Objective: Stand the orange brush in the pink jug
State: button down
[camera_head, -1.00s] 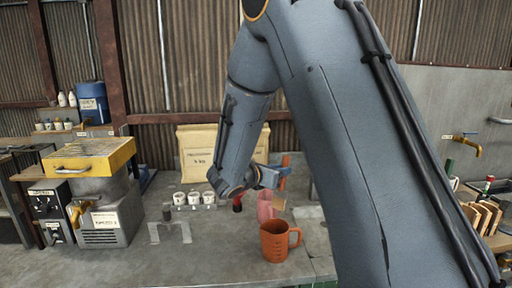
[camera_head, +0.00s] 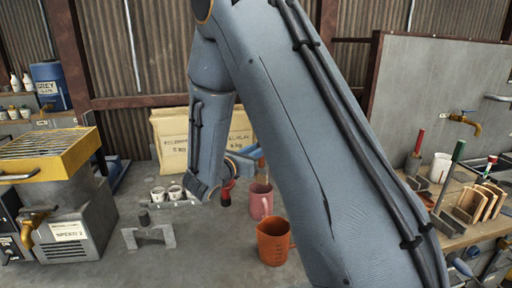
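The pink jug (camera_head: 261,203) stands on the grey bench behind the orange jug (camera_head: 272,243), its right side close to my arm's outline. My gripper (camera_head: 254,155) is just above and behind the pink jug, mostly hidden by my own arm; only a bit of blue shows. Its fingertips cannot be made out. The orange brush cannot be made out clearly now; an upright orange piece showed at the gripper one second ago. A small red and black piece (camera_head: 227,192) hangs by my wrist, left of the pink jug.
Small white cups (camera_head: 175,193) and paper sacks (camera_head: 170,140) stand behind. A grey metal stand (camera_head: 149,232) and a yellow-topped machine (camera_head: 60,165) are at left. At right, a shelf holds a white mug (camera_head: 440,167), handled tools and wooden pieces (camera_head: 475,203).

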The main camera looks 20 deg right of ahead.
jog(key=shift+f+b, duration=3.65)
jog(key=shift+f, duration=2.1)
jog(key=c, duration=1.5)
grip_release()
jog(key=shift+c, duration=0.2)
jog(key=b, duration=0.2)
send_near(260, 177)
jog(key=shift+w+d, duration=0.15)
jog(key=shift+d, duration=0.05)
